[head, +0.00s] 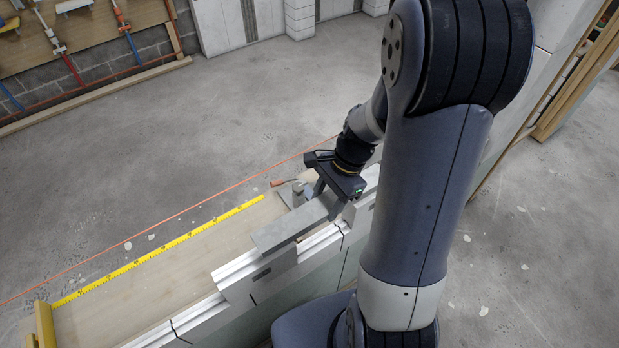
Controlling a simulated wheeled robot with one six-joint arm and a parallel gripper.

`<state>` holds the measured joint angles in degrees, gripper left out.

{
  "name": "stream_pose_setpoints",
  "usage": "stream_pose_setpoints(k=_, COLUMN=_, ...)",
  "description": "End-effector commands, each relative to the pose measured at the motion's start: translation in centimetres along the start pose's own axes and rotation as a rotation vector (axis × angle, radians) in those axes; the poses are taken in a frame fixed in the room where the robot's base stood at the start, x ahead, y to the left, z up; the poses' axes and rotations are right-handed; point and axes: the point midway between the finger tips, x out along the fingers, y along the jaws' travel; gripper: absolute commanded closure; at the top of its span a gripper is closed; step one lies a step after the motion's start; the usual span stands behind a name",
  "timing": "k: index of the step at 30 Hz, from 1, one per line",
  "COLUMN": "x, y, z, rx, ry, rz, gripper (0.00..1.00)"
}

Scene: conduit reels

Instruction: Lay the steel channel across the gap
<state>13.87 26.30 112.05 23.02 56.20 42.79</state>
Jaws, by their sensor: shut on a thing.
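The steel channel (284,232) is a straight grey bar. It runs from above the left raised white block (262,272) up and right toward the right raised white block (362,212), spanning the space between them. My gripper (326,196) is shut on the channel near its right end, reaching down from the upper right. The gap between the blocks is partly hidden under the channel. I cannot tell whether the channel touches both blocks or hangs just above them.
A wooden board (165,272) with a yellow tape measure (160,252) lies left of the white block row. An orange-handled tool (283,182) and a small grey object (299,193) lie near my gripper. An orange line crosses behind. Open concrete floor (220,120) lies beyond.

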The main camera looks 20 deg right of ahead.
Motion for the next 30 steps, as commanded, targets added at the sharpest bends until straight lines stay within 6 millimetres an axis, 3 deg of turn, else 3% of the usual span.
stream_pose_setpoints(k=8, x=0.6, y=0.0, z=-0.3, rx=0.0, ry=0.0, rz=0.0, gripper=0.95)
stream_pose_setpoints(k=21, x=3.7, y=0.0, z=-1.5, rx=0.0, ry=0.0, rz=0.0, gripper=0.95)
stream_pose_setpoints(k=30, x=4.0, y=0.0, z=-1.7, rx=0.0, ry=0.0, rz=0.0, gripper=0.95)
